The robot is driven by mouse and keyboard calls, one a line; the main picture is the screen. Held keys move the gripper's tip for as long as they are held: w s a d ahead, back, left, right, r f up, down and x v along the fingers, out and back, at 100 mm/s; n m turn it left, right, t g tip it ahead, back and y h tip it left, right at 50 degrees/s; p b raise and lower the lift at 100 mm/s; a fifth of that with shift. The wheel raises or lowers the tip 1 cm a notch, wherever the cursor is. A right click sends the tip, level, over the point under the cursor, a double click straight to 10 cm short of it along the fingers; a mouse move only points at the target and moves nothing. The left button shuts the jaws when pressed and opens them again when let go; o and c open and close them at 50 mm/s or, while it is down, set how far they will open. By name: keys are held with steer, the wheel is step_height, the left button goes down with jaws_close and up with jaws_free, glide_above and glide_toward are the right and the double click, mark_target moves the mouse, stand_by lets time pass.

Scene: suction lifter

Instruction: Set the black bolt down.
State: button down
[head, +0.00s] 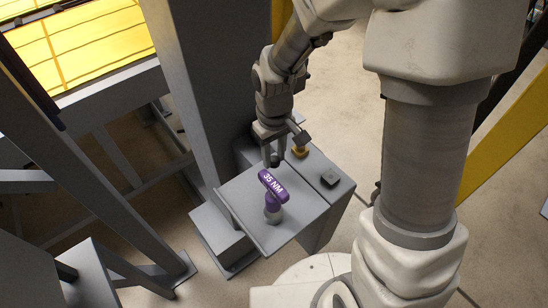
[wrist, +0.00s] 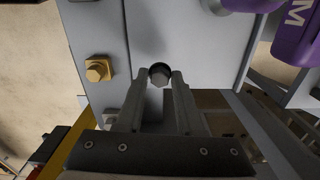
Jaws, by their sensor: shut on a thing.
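My gripper (head: 272,157) points down over the grey shelf (head: 238,207), between the tall column and the brass bolt. In the wrist view my gripper (wrist: 160,76) has its two fingertips closed on either side of the black bolt (wrist: 160,75). The bolt's grey hexagonal end faces the camera, with a dark round rim behind it. In the head view the black bolt (head: 275,160) shows as a small dark shape at the fingertips. I cannot tell whether its lower end touches the shelf.
A brass bolt (head: 299,152) stands on the shelf right of my gripper; it also shows in the wrist view (wrist: 99,69). A purple "35 NM" tool (head: 272,186) stands in front. Bare shelf lies around them.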

mark_target(274, 159)
steer(key=shift+f, duration=1.55)
steer(key=shift+f, duration=0.15)
steer(key=c, duration=0.5)
jaws_free()
steer(key=shift+c, duration=0.2)
